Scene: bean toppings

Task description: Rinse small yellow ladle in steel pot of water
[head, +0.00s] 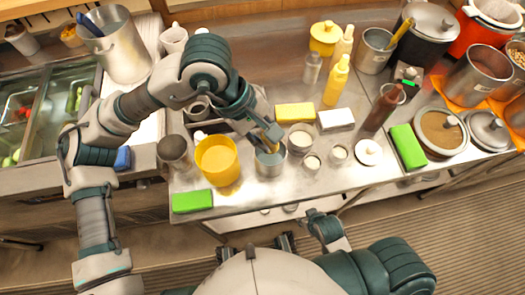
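A small steel pot (270,162) with bluish water stands near the front edge of the steel counter. My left gripper (267,137) is directly above it, pointing down. It appears shut on the small yellow ladle (272,143), of which a short orange-yellow piece shows between the fingers and the pot. The ladle's bowl is hidden, so I cannot tell how deep it is in the water. Parts of my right arm show low in the picture, in front of the counter. The state of its gripper (285,243) is unclear, and I see nothing held there.
A yellow container (217,158) stands close left of the pot, with a green block (192,201) in front. A yellow sponge (295,112) lies behind.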

